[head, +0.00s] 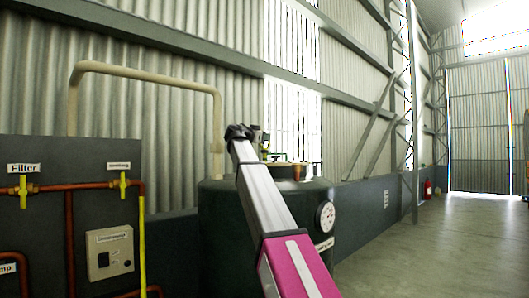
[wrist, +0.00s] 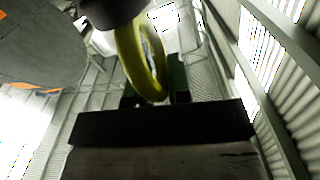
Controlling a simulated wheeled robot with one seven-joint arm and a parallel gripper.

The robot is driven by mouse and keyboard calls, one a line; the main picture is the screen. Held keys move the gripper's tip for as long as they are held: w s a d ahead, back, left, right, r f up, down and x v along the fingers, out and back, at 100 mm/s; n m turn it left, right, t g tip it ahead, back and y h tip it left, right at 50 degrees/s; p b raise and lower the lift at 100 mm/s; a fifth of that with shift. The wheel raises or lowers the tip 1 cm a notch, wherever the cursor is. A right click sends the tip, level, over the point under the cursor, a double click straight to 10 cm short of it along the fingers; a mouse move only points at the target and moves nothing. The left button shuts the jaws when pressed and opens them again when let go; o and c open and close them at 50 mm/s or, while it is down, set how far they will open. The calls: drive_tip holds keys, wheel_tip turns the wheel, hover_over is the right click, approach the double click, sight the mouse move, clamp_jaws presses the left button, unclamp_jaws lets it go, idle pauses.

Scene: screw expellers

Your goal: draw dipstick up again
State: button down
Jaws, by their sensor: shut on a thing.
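A yellow ring (wrist: 128,62), which looks like the dipstick's handle, stands upright in the wrist view. My gripper (wrist: 155,97) is shut on its lower part, with the dark fingers on either side. The rod of the dipstick cannot be made out. In the head view my arm reaches over the dark tank (head: 218,235); its end is above the tank top and hides most of the gripper. The ring cannot be made out there, so how far the dipstick is out cannot be told.
A round gauge (head: 326,216) is on the tank's front. Small fittings (head: 283,163) stand on its top. A beige pipe (head: 145,74) arches behind it. A dark panel (head: 60,170) with copper pipes and yellow valves stands left. The floor (head: 440,245) at right is clear.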

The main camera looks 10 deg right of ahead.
wheel_tip(320, 180, up, 11)
drive_tip(key=shift+w, duration=0.15)
drive_tip(key=shift+a, duration=0.1)
drive_tip(key=c, duration=1.1)
unclamp_jaws()
drive_tip(key=v, duration=1.1)
